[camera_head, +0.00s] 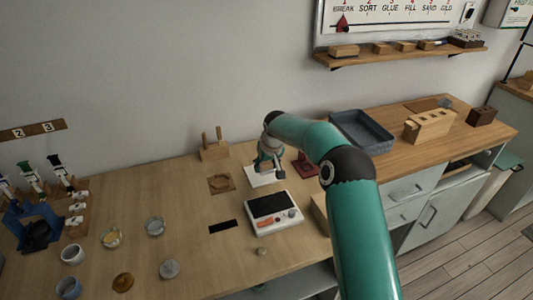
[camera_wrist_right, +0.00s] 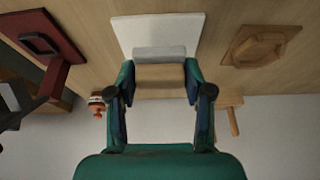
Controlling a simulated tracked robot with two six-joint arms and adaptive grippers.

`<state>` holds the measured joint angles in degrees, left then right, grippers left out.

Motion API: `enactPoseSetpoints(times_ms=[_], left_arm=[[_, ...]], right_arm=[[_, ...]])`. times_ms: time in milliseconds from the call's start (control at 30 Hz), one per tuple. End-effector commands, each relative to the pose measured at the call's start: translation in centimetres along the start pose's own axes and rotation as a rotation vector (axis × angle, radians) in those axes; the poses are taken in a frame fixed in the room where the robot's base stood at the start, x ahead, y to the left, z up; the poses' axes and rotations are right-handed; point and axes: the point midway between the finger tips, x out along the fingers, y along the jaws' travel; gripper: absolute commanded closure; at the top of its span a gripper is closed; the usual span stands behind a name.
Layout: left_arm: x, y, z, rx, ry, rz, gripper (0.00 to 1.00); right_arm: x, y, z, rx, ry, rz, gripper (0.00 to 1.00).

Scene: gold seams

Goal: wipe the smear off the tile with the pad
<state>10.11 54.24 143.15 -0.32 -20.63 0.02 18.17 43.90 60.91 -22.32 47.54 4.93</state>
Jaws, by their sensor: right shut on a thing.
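The white tile (camera_head: 256,182) lies on the wooden bench in the head view, partly hidden by my right gripper (camera_head: 268,168). It also shows in the right wrist view (camera_wrist_right: 155,28), ahead of the fingers. My right gripper is shut on the pad (camera_wrist_right: 160,75), a block with a tan body and a grey face, held between the two fingertips. The pad is over or against the near part of the tile; I cannot tell whether they touch. No smear can be made out on the visible part of the tile. My left gripper is not in view.
A white scale (camera_head: 274,212) stands in front of the tile. A wooden holder (camera_head: 214,147) is behind it, a brown hexagonal piece (camera_head: 221,184) to its left, and a dark red stand (camera_head: 305,166) to its right. A blue-grey tray (camera_head: 362,132) is further right.

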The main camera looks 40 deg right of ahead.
Motion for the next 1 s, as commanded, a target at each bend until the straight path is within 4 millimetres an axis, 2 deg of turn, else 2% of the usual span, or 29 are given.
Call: enactPoseSetpoints(times_ms=[33, 333, 1000], left_arm=[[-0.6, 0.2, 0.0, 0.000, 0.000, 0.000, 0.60], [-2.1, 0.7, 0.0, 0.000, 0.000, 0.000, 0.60], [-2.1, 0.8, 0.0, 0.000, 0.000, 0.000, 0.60]], right_arm=[[-0.8, 0.1, -0.3, 0.001, 0.001, 0.000, 0.82], [-3.0, 0.4, -1.0, 0.006, 0.001, 0.002, 0.82], [-3.1, 0.4, -1.0, 0.007, 0.000, 0.003, 0.82]])
